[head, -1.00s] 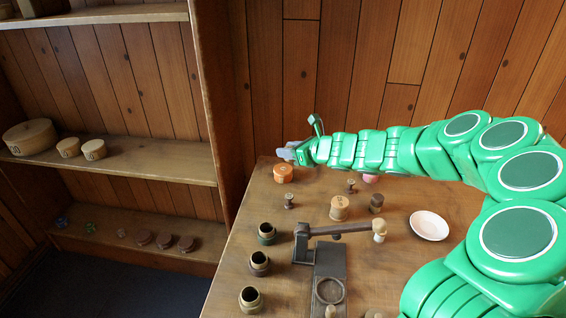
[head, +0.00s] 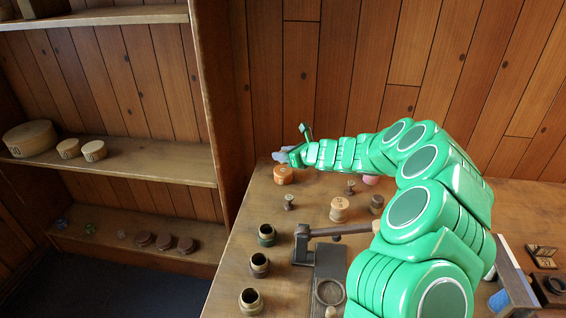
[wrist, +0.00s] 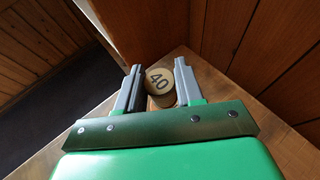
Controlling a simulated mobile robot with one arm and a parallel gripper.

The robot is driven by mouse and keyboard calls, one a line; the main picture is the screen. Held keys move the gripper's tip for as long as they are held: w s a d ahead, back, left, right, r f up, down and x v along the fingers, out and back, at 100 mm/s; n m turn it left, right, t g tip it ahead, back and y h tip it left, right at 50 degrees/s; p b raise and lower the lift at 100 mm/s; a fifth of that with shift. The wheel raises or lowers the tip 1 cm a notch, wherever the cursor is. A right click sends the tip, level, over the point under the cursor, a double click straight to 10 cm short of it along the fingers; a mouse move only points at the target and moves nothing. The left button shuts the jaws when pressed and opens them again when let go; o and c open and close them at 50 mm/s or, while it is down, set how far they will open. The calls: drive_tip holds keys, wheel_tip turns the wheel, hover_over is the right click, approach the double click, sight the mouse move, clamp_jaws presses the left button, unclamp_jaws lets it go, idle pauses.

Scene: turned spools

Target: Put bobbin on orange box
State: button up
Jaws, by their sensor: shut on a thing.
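My gripper (head: 281,156) is at the far left corner of the table, just above the orange box (head: 283,175) in the head view. In the wrist view, its grey fingers (wrist: 159,70) are shut on the bobbin (wrist: 159,79), whose pale round end face reads "40". A second tan round edge shows just below that face; I cannot tell whether it is the bobbin's lower part or the box. The fingers hide the bobbin in the head view. I cannot tell whether it touches the box.
Near the box stand a small dark spool (head: 289,202), a pale round box (head: 339,209) and a dark round piece (head: 376,204). Several dark open pots (head: 260,264) line the table's left side. A grey stand (head: 304,242) with a bar is mid-table. A shelf (head: 120,168) stands left.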

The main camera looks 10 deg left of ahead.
drive_tip(key=shift+w+a+f, duration=0.2)
drive_tip(key=shift+w+f, duration=0.2)
drive_tip(key=shift+f, duration=0.1)
drive_tip(key=shift+w+f, duration=0.1)
drive_tip(key=shift+f, duration=1.45)
drive_tip(key=shift+f, duration=0.15)
drive_tip(key=o, duration=1)
drive_tip(key=shift+d+r, duration=0.1)
drive_tip(key=shift+r, duration=0.1)
drive_tip(key=v, duration=1.2)
